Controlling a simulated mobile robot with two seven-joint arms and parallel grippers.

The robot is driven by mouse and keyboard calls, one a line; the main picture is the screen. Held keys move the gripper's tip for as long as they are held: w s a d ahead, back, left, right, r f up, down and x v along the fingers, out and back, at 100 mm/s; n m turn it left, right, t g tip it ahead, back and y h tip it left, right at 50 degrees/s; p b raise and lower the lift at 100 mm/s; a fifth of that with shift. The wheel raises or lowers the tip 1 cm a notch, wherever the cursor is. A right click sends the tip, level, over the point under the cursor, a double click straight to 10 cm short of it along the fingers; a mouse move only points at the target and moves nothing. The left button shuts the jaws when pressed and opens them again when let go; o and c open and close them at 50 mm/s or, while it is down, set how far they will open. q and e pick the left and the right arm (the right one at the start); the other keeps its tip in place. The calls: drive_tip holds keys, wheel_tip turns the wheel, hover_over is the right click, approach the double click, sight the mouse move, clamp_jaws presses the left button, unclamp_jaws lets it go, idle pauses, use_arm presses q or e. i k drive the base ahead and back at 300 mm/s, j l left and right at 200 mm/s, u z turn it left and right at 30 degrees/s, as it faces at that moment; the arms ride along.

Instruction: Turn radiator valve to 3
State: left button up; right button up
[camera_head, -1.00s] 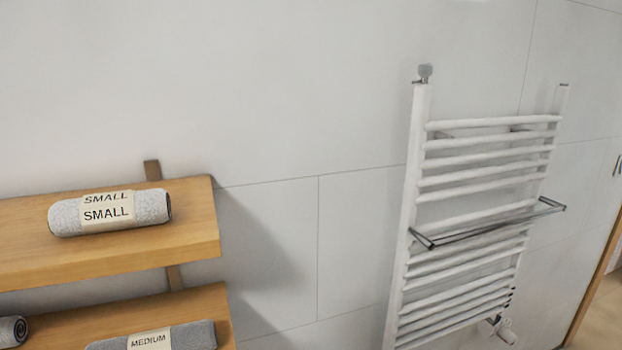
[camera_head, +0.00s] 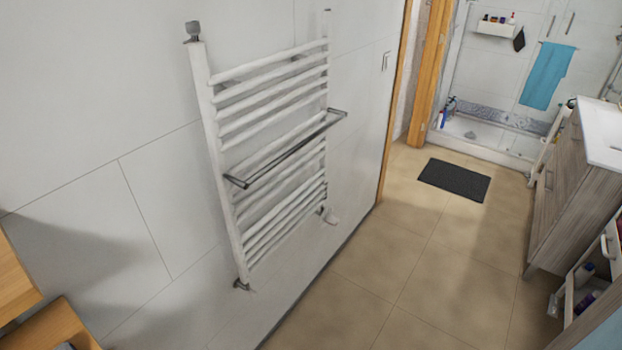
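A white ladder-style towel radiator (camera_head: 211,130) hangs on the tiled wall left of centre. A metal towel bar (camera_head: 290,150) sticks out across its middle. A small white valve head (camera_head: 331,217) shows at its lower right end, low above the floor. It is too small to read any number on it. A grey metal fitting (camera_head: 193,31) sits on the top left post, and another fitting (camera_head: 241,285) is at the bottom left. Neither of my grippers shows in this view.
Wooden shelves (camera_head: 14,272) stand at the lower left edge. Open tiled floor (camera_head: 400,265) lies right of the radiator, with a dark mat (camera_head: 454,180) farther back. A wood-fronted vanity (camera_head: 562,205) and an open cart with bottles (camera_head: 585,290) bound the right side. A shower stands behind.

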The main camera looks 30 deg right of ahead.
sight(329, 219)
drive_tip(key=z, duration=1.15)
